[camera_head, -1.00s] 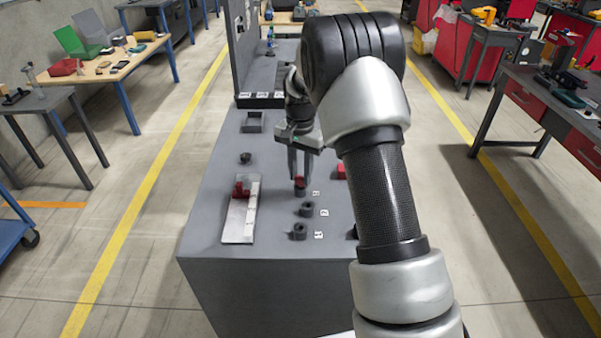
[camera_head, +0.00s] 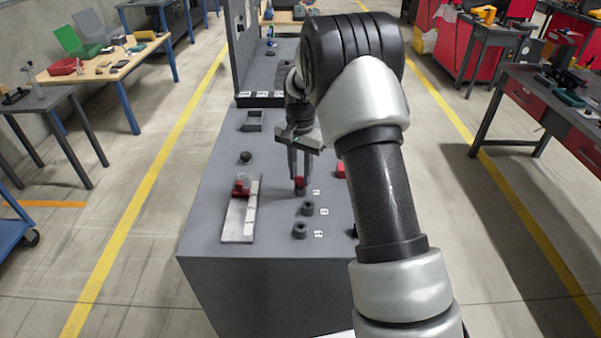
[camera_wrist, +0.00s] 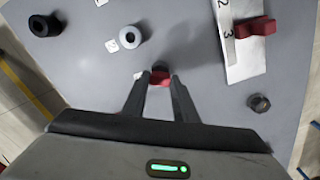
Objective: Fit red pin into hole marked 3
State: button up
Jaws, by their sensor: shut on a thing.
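The red pin (camera_head: 299,181) is between the fingertips of my gripper (camera_head: 299,176), which is shut on it. It also shows in the wrist view (camera_wrist: 160,77). A dark round socket (camera_head: 301,193) is directly under the pin in the head view. Pin and socket overlap there, and I cannot tell how deep the pin sits. White number labels lie to the right of the sockets, too small to read surely.
A pale plate (camera_head: 238,220) with numbers and a red slider (camera_head: 241,188) lies left of the sockets. A small dark round part (camera_head: 246,157) and a square grey holder (camera_head: 253,121) stand behind it. Another red piece (camera_head: 341,170) is partly hidden by my arm. The bench's front left is clear.

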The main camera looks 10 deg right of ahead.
jog(key=o, duration=1.1)
jog(key=s+r+n+t+p, duration=0.1)
jog(key=s+r, duration=0.2)
jog(key=r, duration=0.9)
jog(key=s+r+p, duration=0.1)
jog(key=s+r, duration=0.1)
jog(key=r, duration=1)
jog(key=s+r+n+t+p, duration=0.1)
jog(key=s+r, duration=0.2)
jog(key=s, duration=0.2)
jog(key=s+r+n+t, duration=0.1)
jog(key=s+r+n, duration=0.15)
jog(key=s, duration=0.35)
jog(key=s+n+t, duration=0.1)
jog(key=s, duration=0.4)
jog(key=s+f+n+p, duration=0.1)
jog(key=s, duration=0.5)
jog(key=s+n+t+p, duration=0.1)
jog(key=s, duration=0.5)
jog(key=shift+f+n+t, duration=0.3)
jog(key=shift+f+n, duration=0.05)
jog(key=shift+f, duration=0.05)
